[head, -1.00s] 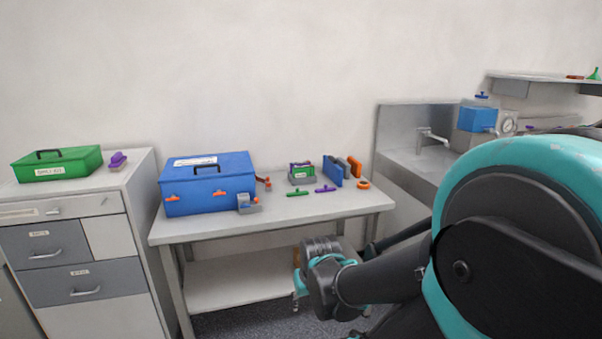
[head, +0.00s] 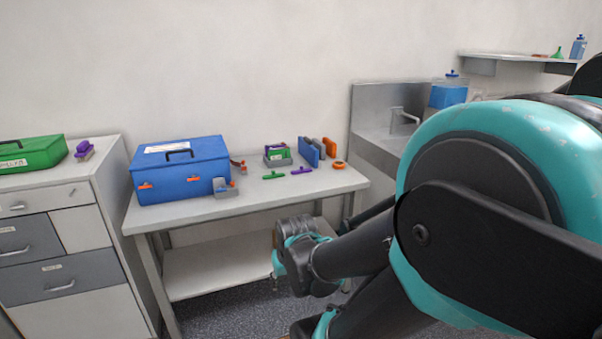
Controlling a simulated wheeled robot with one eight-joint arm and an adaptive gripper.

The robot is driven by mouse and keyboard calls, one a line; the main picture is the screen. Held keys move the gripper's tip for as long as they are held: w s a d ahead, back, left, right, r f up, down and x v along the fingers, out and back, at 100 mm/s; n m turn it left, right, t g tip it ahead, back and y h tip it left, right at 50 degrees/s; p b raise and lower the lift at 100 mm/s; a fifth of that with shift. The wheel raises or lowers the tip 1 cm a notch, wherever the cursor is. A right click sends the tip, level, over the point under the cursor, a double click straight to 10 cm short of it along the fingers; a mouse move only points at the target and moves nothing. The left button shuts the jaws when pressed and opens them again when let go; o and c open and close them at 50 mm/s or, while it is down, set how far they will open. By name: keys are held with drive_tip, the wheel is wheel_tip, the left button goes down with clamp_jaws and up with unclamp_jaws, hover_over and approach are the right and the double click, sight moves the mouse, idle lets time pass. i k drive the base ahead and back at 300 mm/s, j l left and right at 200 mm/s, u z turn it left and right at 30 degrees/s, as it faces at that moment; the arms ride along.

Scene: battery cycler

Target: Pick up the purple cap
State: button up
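A small flat purple piece (head: 301,170), which looks like the purple cap, lies on the light grey table (head: 240,207) near its right end. A similar green piece (head: 273,175) lies just left of it. Another purple object (head: 83,148) sits on top of the drawer cabinet at the left. My arm comes in from the right and is folded in front of the table, below and apart from the purple piece. I cannot make out the fingers of my gripper.
A blue toolbox (head: 180,170) with a grey holder (head: 225,188) in front fills the table's left half. A grey rack (head: 278,159), blue and orange upright plates and an orange ring (head: 338,165) stand near the purple piece. A sink (head: 385,143) is at the right.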

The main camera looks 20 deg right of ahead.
sight(307, 171)
drive_tip(key=i+l+z, duration=0.1)
drive_tip(key=i+z, duration=0.25)
drive_tip(key=i, duration=0.2)
drive_tip(key=i+z, duration=0.4)
drive_tip(key=i, duration=0.1)
